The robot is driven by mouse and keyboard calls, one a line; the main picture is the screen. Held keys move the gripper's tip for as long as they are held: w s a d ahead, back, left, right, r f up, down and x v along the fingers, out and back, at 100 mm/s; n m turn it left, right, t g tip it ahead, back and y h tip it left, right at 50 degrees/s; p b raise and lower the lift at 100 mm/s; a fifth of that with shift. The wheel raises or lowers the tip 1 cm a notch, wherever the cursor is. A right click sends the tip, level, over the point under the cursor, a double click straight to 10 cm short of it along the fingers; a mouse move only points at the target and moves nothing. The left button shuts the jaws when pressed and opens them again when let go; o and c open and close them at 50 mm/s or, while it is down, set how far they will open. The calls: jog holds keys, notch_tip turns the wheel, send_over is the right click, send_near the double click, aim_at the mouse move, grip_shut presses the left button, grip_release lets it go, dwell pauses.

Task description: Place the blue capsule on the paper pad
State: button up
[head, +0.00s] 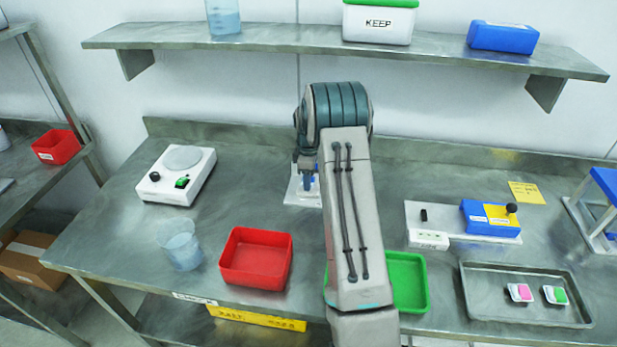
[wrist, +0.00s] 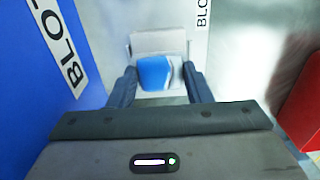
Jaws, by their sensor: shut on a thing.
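My gripper (wrist: 160,71) is shut on the blue capsule (wrist: 154,72), which looks blue with a white end between the fingertips in the wrist view. In the head view my gripper (head: 306,176) is at the back middle of the bench, partly hidden by my arm. A pale flat piece, seemingly the paper pad (head: 293,197), lies under it. A pale panel (wrist: 158,42) shows just beyond the capsule in the wrist view. I cannot tell whether the capsule touches the pad.
A white scale (head: 178,174), a beaker (head: 181,245) and a red bin (head: 256,258) are on the left. A green bin (head: 408,281), a device with a blue block (head: 489,217) and a metal tray (head: 526,312) are on the right. A shelf (head: 270,37) hangs above.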

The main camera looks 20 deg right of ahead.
jog(key=shift+f, duration=0.6)
jog(key=shift+f, duration=0.1)
jog(key=o, duration=1)
